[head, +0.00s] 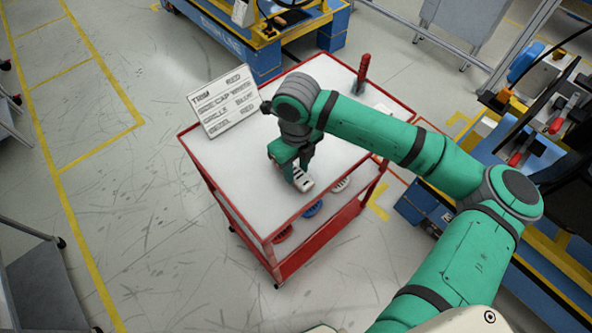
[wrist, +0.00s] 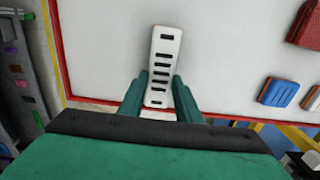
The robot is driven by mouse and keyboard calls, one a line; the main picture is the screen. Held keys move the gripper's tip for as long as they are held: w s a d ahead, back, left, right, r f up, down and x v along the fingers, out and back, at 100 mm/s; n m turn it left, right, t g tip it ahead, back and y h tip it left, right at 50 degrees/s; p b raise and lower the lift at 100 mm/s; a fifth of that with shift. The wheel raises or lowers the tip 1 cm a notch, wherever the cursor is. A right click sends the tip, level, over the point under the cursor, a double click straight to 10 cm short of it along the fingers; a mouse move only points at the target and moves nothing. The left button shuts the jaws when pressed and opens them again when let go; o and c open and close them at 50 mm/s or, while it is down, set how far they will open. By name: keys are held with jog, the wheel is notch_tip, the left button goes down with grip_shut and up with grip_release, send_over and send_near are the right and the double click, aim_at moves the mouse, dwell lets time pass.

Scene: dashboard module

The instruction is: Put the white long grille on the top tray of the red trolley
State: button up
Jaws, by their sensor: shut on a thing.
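My gripper (head: 293,168) is over the top tray of the red trolley (head: 225,160), a white surface with a red rim. It is shut on the white long grille (head: 301,181), which has a row of dark slots. In the wrist view, the grille (wrist: 164,55) sits between the two green fingers of my gripper (wrist: 159,90), with its far part sticking out past them. The white tray surface (wrist: 105,50) lies behind it. I cannot tell whether the grille touches the tray.
A printed sign (head: 224,102) stands at the tray's left rim. A red-handled thing (head: 364,68) is at the far corner. Red (head: 282,233), blue (head: 314,208) and white (head: 341,184) pieces show along the near right edge, their level unclear. The tray's left part is clear.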

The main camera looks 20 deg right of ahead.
jog(key=shift+a+f, duration=0.2)
jog(key=shift+f, duration=0.45)
jog(key=shift+s+d, duration=0.25)
jog(key=shift+d, duration=0.1)
jog(key=o, duration=1.1)
jog(key=shift+f, duration=0.15)
jog(key=shift+c, duration=0.2)
jog(key=shift+a, duration=0.15)
